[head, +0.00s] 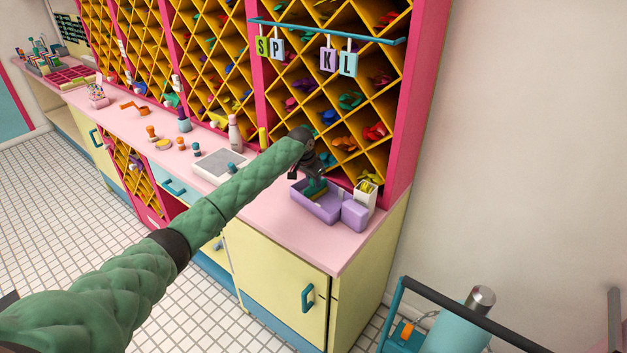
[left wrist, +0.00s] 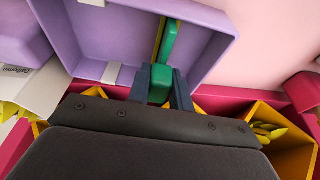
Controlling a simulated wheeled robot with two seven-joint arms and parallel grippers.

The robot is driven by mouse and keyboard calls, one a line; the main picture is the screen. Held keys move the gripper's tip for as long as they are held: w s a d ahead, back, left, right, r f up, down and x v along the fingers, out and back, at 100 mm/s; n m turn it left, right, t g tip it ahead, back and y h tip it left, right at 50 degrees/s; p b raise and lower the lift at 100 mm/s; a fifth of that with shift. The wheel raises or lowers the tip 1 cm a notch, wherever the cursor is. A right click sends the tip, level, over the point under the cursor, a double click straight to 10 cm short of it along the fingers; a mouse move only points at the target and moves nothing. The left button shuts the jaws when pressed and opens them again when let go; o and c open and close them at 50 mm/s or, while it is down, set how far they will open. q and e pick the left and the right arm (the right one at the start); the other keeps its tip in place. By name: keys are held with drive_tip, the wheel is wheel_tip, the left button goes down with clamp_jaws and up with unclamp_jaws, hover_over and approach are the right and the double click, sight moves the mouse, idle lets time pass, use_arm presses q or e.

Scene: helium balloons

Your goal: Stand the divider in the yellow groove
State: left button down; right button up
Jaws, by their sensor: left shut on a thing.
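The green divider (left wrist: 170,42) is held between the dark fingers of my left gripper (left wrist: 161,92), in the left wrist view. It also shows in the head view (head: 317,187), under my left gripper (head: 313,177), over the purple box (head: 313,206). The yellow groove (left wrist: 159,35) shows as a thin strip along the divider's left side inside the purple box (left wrist: 120,45). The divider covers part of the strip, and I cannot tell whether its lower edge sits in it. My right gripper is not in view.
A purple block (head: 354,215) and a white carton (head: 366,190) stand right of the box, near the pink counter's end. Yellow lattice shelves (head: 345,120) rise close behind. A grey-topped tray (head: 220,165) and white bottle (head: 234,133) stand left along the counter.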

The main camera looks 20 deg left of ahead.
use_arm(q)
drive_tip(key=shift+f, duration=0.5)
drive_tip(key=c, duration=1.2)
unclamp_jaws()
